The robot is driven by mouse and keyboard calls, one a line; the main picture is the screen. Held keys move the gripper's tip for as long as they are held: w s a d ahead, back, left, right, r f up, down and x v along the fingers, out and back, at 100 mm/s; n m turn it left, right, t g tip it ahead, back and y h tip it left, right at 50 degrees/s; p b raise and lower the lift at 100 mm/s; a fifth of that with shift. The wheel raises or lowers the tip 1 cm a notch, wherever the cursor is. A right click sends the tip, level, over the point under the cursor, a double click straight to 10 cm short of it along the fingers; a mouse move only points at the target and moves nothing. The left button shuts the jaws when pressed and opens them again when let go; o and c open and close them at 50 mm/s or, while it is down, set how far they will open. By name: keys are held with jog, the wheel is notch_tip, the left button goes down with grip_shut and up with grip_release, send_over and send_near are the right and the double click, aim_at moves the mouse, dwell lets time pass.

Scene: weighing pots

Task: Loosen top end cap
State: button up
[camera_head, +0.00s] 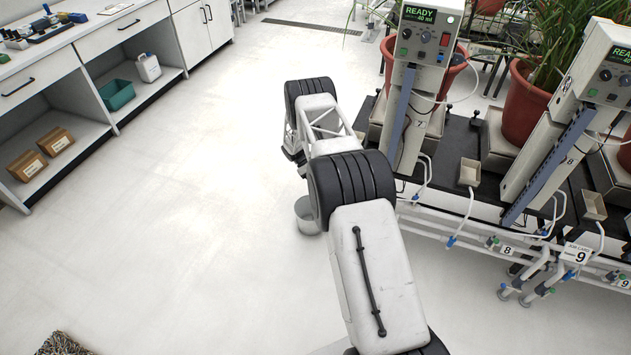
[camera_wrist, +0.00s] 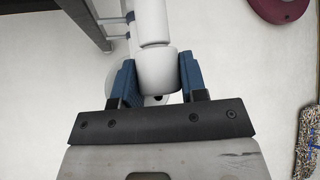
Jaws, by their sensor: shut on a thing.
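In the wrist view, a white cylindrical end cap (camera_wrist: 157,72) sits on the end of a white pipe (camera_wrist: 152,24). My gripper (camera_wrist: 157,62) has its two blue jaws on either side of the cap and is shut on it. The cap looks in line with the pipe; whether it has turned cannot be told. In the head view, my arm hides the gripper and this cap.
A grey bucket (camera_head: 306,216) stands on the floor beside my arm. The bench (camera_head: 457,150) at right carries potted plants, dosing units (camera_head: 424,45) and white pipes (camera_head: 455,232) along its front. The middle-left floor is clear.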

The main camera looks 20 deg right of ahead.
dwell(0.5)
jog(key=o, duration=0.9)
jog(key=v, duration=0.7)
jog(key=shift+w+r, duration=0.2)
jog(key=shift+w, duration=0.1)
